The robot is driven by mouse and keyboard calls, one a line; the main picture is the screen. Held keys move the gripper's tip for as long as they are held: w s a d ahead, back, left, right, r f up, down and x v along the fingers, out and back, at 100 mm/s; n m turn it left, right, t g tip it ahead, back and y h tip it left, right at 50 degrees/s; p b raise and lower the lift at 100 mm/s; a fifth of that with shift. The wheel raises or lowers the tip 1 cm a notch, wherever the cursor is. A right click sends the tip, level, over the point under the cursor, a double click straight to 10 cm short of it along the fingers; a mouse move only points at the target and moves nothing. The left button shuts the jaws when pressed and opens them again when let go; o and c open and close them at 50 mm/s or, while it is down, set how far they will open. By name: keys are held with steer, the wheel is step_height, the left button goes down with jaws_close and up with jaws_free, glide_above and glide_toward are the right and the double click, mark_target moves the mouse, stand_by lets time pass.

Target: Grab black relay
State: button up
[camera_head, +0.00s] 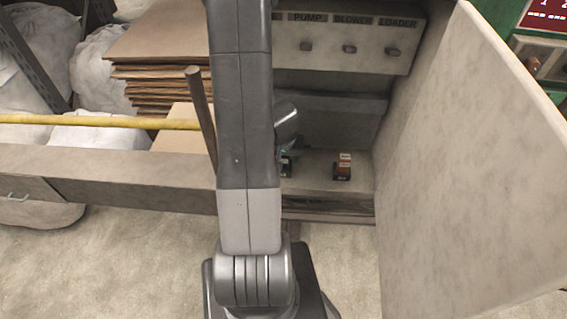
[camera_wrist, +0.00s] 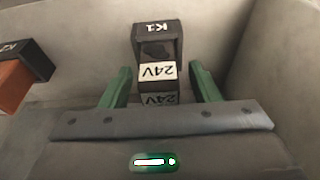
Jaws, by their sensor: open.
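The black relay (camera_wrist: 158,45) is a dark block marked K1 with white 24V labels. In the wrist view it stands in the middle, between and slightly beyond the two green fingers of my gripper (camera_wrist: 160,72). The gripper is open, with a finger on each side of the relay and visible gaps. The relay's lower part is hidden behind the gripper body. In the head view a dark piece of the relay (camera_head: 286,170) shows on the cabinet floor, mostly hidden by my arm.
An orange-and-black relay (camera_wrist: 20,75) marked K2 stands to the left in the wrist view; in the head view the orange relay (camera_head: 343,166) is right of my arm. The open cabinet door (camera_head: 470,160) bounds the right. A switch panel (camera_head: 350,40) hangs above.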

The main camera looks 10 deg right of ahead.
steer(key=c, duration=1.1)
steer(key=shift+r, duration=0.15)
